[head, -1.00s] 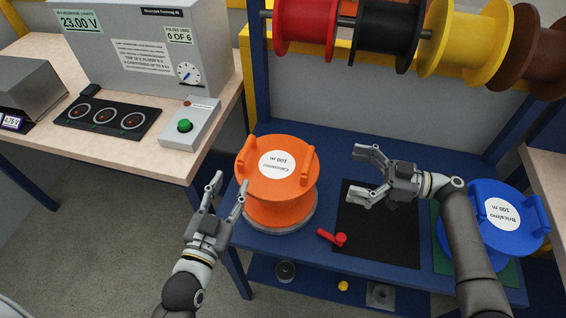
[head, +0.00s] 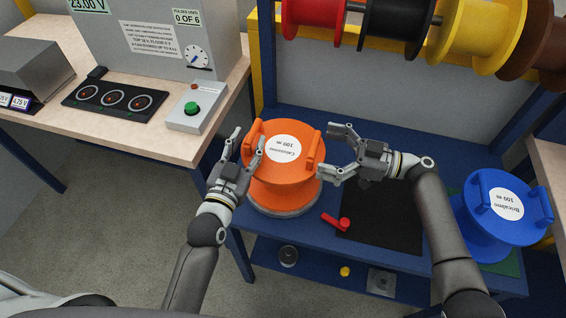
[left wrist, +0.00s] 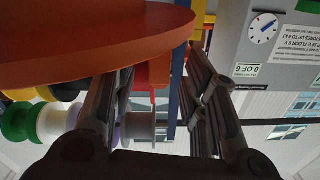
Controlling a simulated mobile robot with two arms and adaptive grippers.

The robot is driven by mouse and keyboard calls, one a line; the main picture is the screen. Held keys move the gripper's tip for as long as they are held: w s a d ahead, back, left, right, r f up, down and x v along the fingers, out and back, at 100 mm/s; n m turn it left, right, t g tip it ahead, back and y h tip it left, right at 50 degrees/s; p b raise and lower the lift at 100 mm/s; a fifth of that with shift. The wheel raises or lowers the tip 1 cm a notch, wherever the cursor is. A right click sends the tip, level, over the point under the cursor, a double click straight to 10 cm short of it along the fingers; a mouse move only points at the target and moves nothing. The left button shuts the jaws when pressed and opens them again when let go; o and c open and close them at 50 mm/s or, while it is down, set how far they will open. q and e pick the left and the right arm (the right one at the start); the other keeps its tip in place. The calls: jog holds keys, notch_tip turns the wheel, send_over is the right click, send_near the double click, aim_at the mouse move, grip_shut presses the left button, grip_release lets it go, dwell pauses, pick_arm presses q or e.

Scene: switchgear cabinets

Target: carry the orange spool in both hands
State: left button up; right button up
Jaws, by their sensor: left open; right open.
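The orange spool (head: 283,183) stands upright on the blue bench, on a grey round base. It has a white label on top and an upright handle on each side. My left gripper (head: 248,142) is open at the spool's left handle, with its fingers on either side of it in the head view; I cannot tell if they touch. My right gripper (head: 335,152) is open just right of the right handle. In the left wrist view the spool's flange (left wrist: 90,40) fills the upper left, close to the open left fingers (left wrist: 155,85).
A blue spool (head: 490,225) stands at the bench's right end. A black mat (head: 385,225) and a red crank (head: 336,221) lie right of the orange spool. Red, black, yellow and brown spools (head: 463,35) hang on a rod behind. A wooden bench (head: 150,140) with instruments is at left.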

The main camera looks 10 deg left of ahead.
aim_at(250, 134)
pick_arm(q)
jog(key=shift+w+d, duration=0.2)
jog(key=shift+w, duration=1.2)
pick_arm(e)
jog(key=shift+w+a, duration=0.15)
jog(key=shift+a, duration=1.2)
pick_arm(q)
jog(key=c, duration=0.9)
pick_arm(e)
jog(key=c, duration=0.9)
pick_arm(q)
grip_shut()
pick_arm(e)
jog(key=shift+d, duration=0.1)
jog(key=c, duration=0.9)
pick_arm(q)
jog(key=shift+r, duration=0.3)
pick_arm(e)
jog(key=shift+w+r, duration=0.1)
jog(key=shift+r, duration=0.15)
jog(key=shift+c, duration=0.2)
pick_arm(q)
jog(key=shift+w+a, duration=0.15)
pick_arm(e)
jog(key=shift+w, duration=0.1)
